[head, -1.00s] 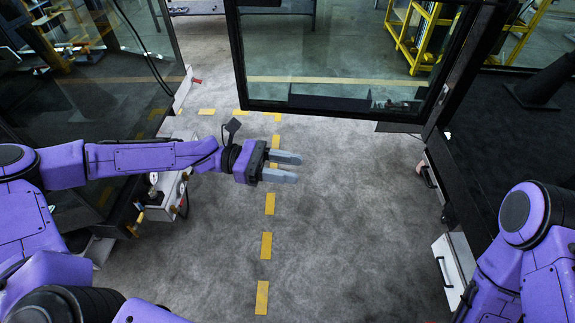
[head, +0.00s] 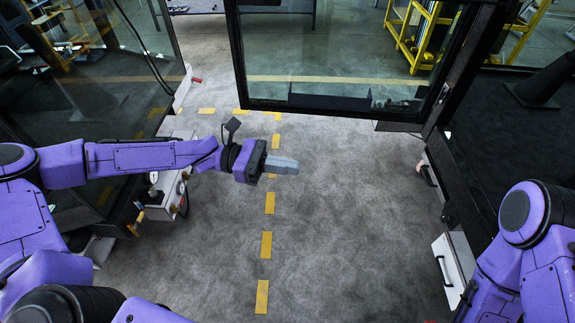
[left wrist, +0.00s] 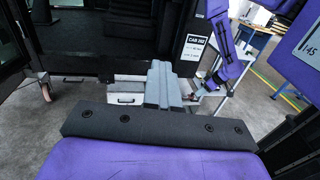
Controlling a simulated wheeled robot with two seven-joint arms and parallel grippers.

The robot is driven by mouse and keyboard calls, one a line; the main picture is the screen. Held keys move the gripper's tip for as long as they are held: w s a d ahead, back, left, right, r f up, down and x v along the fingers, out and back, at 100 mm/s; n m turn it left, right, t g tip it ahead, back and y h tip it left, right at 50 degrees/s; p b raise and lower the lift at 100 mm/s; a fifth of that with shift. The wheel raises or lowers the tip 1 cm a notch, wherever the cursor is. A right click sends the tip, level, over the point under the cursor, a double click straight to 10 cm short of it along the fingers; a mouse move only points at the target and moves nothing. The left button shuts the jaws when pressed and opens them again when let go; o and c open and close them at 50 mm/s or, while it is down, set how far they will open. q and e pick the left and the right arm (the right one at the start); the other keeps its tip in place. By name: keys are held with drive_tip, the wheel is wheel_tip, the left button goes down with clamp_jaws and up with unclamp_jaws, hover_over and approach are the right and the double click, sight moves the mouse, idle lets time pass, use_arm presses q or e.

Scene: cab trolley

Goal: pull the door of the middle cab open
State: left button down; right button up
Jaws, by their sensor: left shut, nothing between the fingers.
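A glass door with a black frame (head: 330,113) stands swung out across the aisle at the top centre of the head view. Its right side meets the dark cab (head: 520,140) on the right; the frames do not make clear which cab is the middle one. My left gripper (head: 285,165) is shut and empty over the floor, nearer than the door and apart from it. Its closed fingers (left wrist: 160,85) also show in the left wrist view. A purple arm of mine shows there too, but its gripper end is too small to read.
Another glass-sided cab (head: 90,100) stands at the left, with a control box (head: 165,195) below it. A white drawer (head: 452,268) sits low at the right. Yellow dashes (head: 266,245) mark clear grey floor between. The left wrist view shows a white cab label (left wrist: 195,45).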

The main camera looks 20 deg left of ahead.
idle(0.7)
use_arm(q)
drive_tip(key=c, duration=1.1)
unclamp_jaws()
drive_tip(key=a, duration=0.3)
drive_tip(key=a+b, duration=0.1)
drive_tip(key=a, duration=0.3)
drive_tip(key=s+a, duration=0.1)
drive_tip(key=a, duration=0.2)
drive_tip(key=shift+a, duration=0.25)
